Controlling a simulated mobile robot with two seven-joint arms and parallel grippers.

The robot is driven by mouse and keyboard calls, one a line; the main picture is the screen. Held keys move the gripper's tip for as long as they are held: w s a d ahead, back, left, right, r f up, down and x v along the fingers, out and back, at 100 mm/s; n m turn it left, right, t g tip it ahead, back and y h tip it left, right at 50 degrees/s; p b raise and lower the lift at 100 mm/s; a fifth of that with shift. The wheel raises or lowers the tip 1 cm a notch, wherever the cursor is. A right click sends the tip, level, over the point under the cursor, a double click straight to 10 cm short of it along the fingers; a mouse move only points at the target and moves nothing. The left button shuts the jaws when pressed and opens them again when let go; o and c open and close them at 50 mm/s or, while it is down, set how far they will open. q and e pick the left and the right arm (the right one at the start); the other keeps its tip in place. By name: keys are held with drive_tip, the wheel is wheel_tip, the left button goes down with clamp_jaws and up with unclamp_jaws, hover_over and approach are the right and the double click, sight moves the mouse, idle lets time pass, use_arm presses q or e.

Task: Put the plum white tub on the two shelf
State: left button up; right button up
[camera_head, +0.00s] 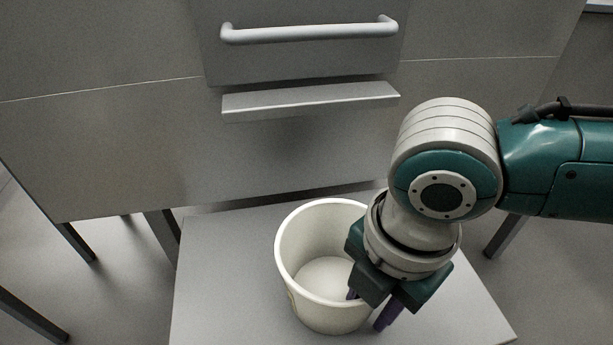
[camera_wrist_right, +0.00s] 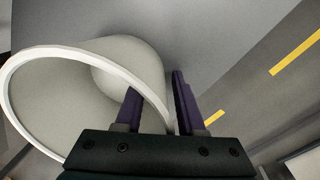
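A white tub (camera_head: 289,247) stands upright and open-topped on a small grey tabletop (camera_head: 215,285). It looks empty inside. A bit of yellowish marking shows low on its left side, too small to read; no plum is visible. My right gripper (camera_head: 370,307) points down at the tub's right wall, one purple finger inside and one outside. In the right wrist view the tub's rim (camera_wrist_right: 92,52) passes between the open fingers (camera_wrist_right: 155,88), with a gap beside the wall. My left gripper is out of view. No shelf marked two can be made out.
A large grey metal front with a bar handle (camera_head: 310,32) and a narrow ledge (camera_head: 311,100) stands behind the tabletop. The tabletop left of the tub is clear. Yellow floor stripes (camera_wrist_right: 296,52) show in the right wrist view.

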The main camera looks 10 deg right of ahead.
drive_tip(key=shift+r, duration=0.1)
clamp_jaws()
idle(1.2)
